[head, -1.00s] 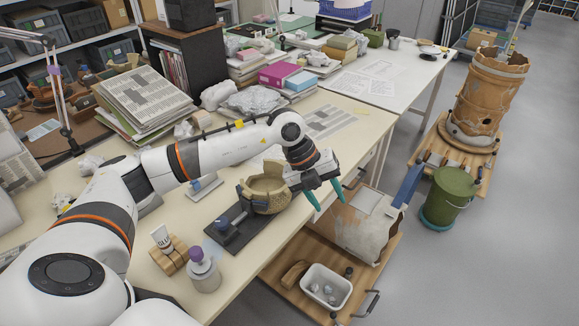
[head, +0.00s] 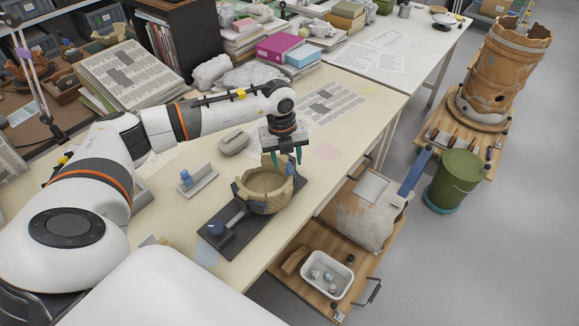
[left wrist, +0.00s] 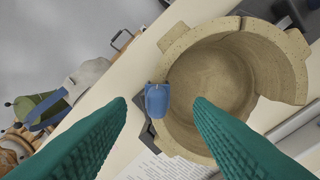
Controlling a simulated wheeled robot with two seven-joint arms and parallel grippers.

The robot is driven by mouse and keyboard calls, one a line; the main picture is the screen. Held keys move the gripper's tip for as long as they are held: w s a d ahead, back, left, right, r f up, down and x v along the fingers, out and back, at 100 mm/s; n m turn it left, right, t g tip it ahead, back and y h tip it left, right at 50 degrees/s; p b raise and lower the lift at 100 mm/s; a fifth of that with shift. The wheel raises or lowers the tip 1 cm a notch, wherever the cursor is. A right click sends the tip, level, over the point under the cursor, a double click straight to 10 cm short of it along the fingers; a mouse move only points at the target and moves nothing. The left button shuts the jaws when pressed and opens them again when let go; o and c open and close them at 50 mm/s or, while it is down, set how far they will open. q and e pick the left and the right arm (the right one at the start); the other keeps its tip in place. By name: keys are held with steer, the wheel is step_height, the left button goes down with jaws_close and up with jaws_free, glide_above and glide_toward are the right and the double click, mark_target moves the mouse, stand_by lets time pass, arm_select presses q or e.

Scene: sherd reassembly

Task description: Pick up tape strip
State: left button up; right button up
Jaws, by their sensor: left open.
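A tan pottery bowl (head: 266,203) with a broken, uneven rim sits in a dark holder (head: 229,238) on the table. In the left wrist view the bowl (left wrist: 205,92) shows a gap in its rim at right. A small blue piece (left wrist: 157,100) is at the bowl's outer wall; I cannot tell whether it is tape or a clamp pad. My left gripper (head: 285,158) is open above the bowl's far side, its teal fingers pointing down. In the left wrist view the blue piece appears between the fingertips; their height above it is unclear. My right gripper is out of view.
A small grey stand with a blue part (head: 197,180) and a grey case (head: 233,142) stand left of the bowl. A printed sheet (head: 330,103) and a pink note (head: 327,152) lie behind. A cart with a white tray (head: 326,275) is below the table edge.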

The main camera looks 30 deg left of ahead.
mark_target(289, 164)
arm_select(q)
steer(key=f, duration=0.1)
steer(key=f+p, duration=0.1)
steer(key=f, duration=0.1)
steer(key=shift+d+f, duration=0.3)
steer(key=shift+d, duration=0.1)
steer(key=shift+w+f, duration=0.15)
steer(key=shift+f, duration=0.35)
steer(key=c, duration=0.8)
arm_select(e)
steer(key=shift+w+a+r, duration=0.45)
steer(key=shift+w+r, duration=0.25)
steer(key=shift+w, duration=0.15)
